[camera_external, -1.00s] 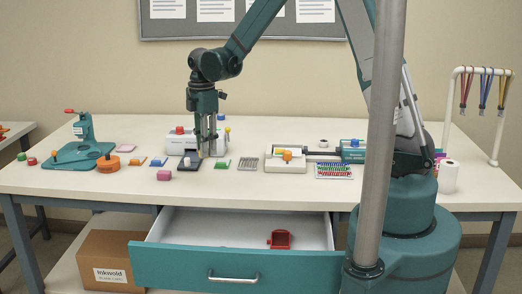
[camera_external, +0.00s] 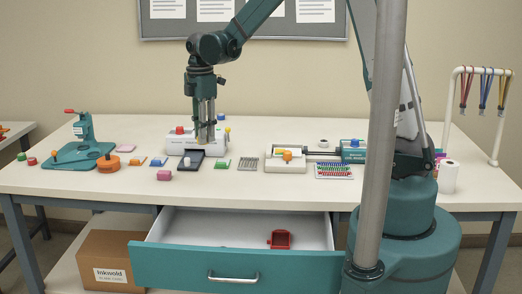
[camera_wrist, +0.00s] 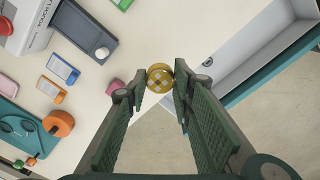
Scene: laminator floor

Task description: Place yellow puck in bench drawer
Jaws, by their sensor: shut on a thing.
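The yellow puck (camera_wrist: 160,78), with a pale checker pattern on its face, is between my fingertips in the wrist view. My gripper (camera_external: 205,141) is shut on it, above the dark blue tray (camera_external: 190,164) on the bench top. In the external view the puck is too small to make out clearly. The bench drawer (camera_external: 208,266) is pulled open below the bench's front edge, with a teal front and a pale inside. Part of it also shows at the right of the wrist view (camera_wrist: 235,50). My gripper is above and behind the drawer.
A red holder (camera_external: 280,240) lies inside the drawer; its left part looks mostly free. A white machine (camera_external: 180,143) stands behind my gripper. A pink block (camera_external: 164,175), an orange roll (camera_external: 108,164) and a green block (camera_external: 221,164) are nearby on the bench.

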